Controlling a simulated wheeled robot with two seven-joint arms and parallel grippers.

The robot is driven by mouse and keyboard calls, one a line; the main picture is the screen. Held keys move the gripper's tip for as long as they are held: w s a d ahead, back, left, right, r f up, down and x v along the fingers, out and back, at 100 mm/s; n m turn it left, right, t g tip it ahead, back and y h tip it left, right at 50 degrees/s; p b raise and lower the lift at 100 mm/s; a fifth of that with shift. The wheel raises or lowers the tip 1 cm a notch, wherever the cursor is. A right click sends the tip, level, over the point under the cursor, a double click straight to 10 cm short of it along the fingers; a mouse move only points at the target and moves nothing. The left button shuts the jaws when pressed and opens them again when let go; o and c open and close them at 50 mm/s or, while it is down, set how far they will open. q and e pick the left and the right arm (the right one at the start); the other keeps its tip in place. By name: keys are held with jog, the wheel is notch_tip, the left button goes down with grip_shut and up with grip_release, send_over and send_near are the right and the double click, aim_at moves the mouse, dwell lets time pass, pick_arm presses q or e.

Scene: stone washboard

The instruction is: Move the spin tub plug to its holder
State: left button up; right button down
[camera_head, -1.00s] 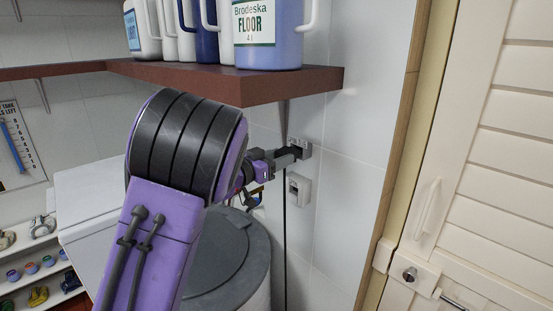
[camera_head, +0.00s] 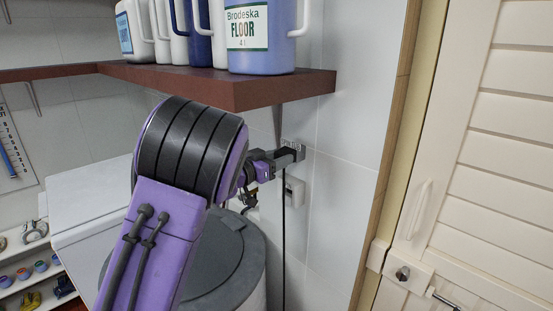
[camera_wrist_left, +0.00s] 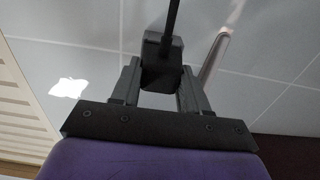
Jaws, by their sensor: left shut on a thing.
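The black spin tub plug (camera_wrist_left: 162,62) sits between the fingers of my left gripper (camera_wrist_left: 161,85) in the left wrist view, and its cord runs up out of the picture. In the head view my left gripper (camera_head: 290,156) is shut on it close to the tiled wall, under the shelf. The dark cord (camera_head: 284,240) hangs straight down from there. A small grey plate (camera_head: 290,141) shows just behind the gripper, partly hidden. I cannot tell whether it is the holder, or whether the plug touches it. A white wall socket box (camera_head: 294,190) is just below. My right gripper is not in view.
A brown shelf (camera_head: 225,87) with several bottles stands above my arm. The grey lidded spin tub (camera_head: 235,265) is below, partly hidden by my arm. A white machine (camera_head: 85,225) is at left. A white louvred door (camera_head: 490,150) is at right.

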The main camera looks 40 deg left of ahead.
pick_arm(q)
jog(key=shift+w+r, duration=0.1)
jog(key=o, duration=1.4)
jog(key=shift+w, duration=0.1)
jog(key=shift+c, duration=0.2)
jog(key=s+b, duration=0.4)
jog(key=s, duration=0.6)
jog(key=shift+s+a, duration=0.25)
jog(key=shift+a, duration=0.2)
